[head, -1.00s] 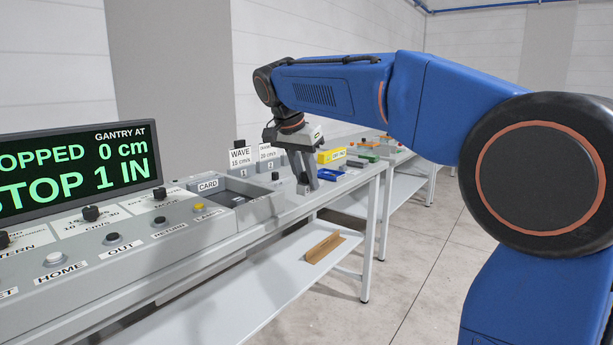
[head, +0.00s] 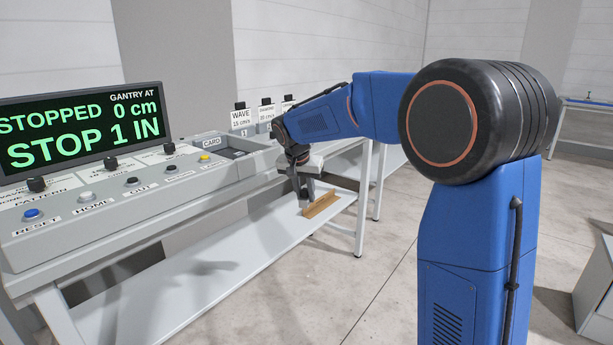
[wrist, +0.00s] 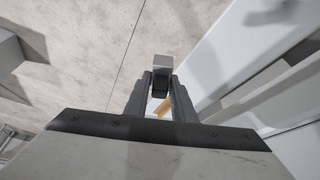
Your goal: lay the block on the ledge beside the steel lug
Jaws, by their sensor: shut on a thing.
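My gripper (head: 306,188) points down over the lower shelf, in front of the console. In the wrist view its two fingers (wrist: 160,86) are shut on a small block (wrist: 161,63), pale grey on one face and dark on another. In the head view the block is hard to make out between the fingers. A wooden angle-shaped ledge (head: 322,204) lies on the lower shelf, just right of and below the fingers. Part of it shows between the fingers in the wrist view (wrist: 163,108). I cannot make out the steel lug.
The white lower shelf (head: 240,240) is mostly bare. The console (head: 130,190) with its buttons stands above it on the bench. A bench leg (head: 361,205) stands right of the wooden piece. Clear floor lies to the right.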

